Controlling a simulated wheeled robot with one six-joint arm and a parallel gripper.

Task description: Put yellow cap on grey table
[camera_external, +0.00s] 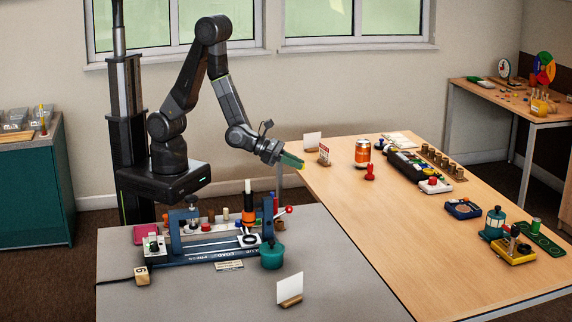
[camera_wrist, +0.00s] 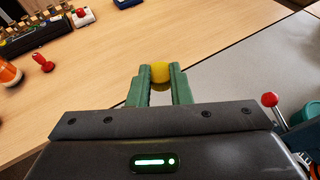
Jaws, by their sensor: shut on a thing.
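My gripper (camera_wrist: 161,86) is shut on the yellow cap (camera_wrist: 160,72), which sits between the green fingertips in the wrist view. In the external view my gripper (camera_external: 291,161) is in the air near the gap between the two tables, with a bit of the yellow cap (camera_external: 302,165) at its tip. The grey table (camera_external: 190,299) stands at the front left, below and to the left of my gripper. In the wrist view the grey table (camera_wrist: 235,85) shows at the right.
On the grey table stand a blue press (camera_external: 205,256), a teal pot (camera_external: 272,256) and a white card (camera_external: 290,288). The wooden table (camera_external: 400,225) holds an orange can (camera_external: 362,152) and a red peg (camera_external: 370,173). The grey table's front right is bare.

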